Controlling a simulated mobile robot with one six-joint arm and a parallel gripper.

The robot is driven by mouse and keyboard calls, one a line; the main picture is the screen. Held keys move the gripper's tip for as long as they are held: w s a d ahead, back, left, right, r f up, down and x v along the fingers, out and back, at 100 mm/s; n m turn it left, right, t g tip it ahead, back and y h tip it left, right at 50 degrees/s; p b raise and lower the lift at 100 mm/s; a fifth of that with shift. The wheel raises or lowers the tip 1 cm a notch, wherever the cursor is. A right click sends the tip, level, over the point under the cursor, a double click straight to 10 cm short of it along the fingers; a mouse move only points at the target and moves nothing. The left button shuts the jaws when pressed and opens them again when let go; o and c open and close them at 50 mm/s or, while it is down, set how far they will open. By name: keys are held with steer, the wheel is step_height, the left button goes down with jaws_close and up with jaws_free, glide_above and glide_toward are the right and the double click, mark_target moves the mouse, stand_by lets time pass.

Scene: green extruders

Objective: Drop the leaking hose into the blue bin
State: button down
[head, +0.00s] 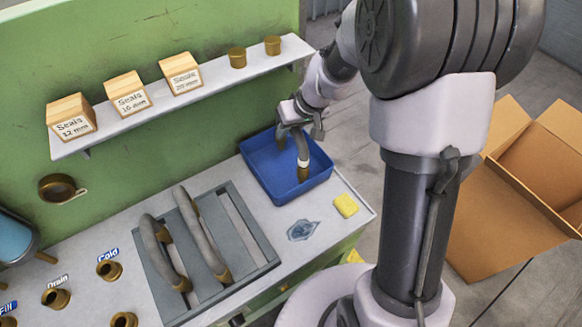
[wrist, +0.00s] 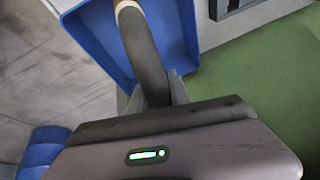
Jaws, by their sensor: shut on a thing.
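My gripper (head: 299,122) is shut on a grey hose (head: 300,147) with a brass end. It holds the hose over the blue bin (head: 258,165), and the hose's lower end hangs within the bin's outline. I cannot tell whether that end touches the bin floor. In the wrist view the hose (wrist: 143,50) runs up from between the fingers of my gripper (wrist: 152,95), with a pale band near its far end. The blue bin (wrist: 95,30) lies behind it. The bin looks otherwise empty.
A grey tray (head: 262,250) holds two more hoses (head: 203,235). A shelf (head: 215,85) with seal boxes (head: 127,93) runs above. An open cardboard box (head: 500,215) stands right.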

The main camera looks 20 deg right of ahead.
steer(key=shift+f, duration=0.7)
steer(key=c, duration=1.1)
jaws_free()
steer(key=p+v, duration=0.3)
steer(key=v, duration=1.4)
steer(key=shift+s+r+p, duration=0.1)
steer(key=shift+r+p, duration=0.15)
steer(key=shift+p, duration=0.15)
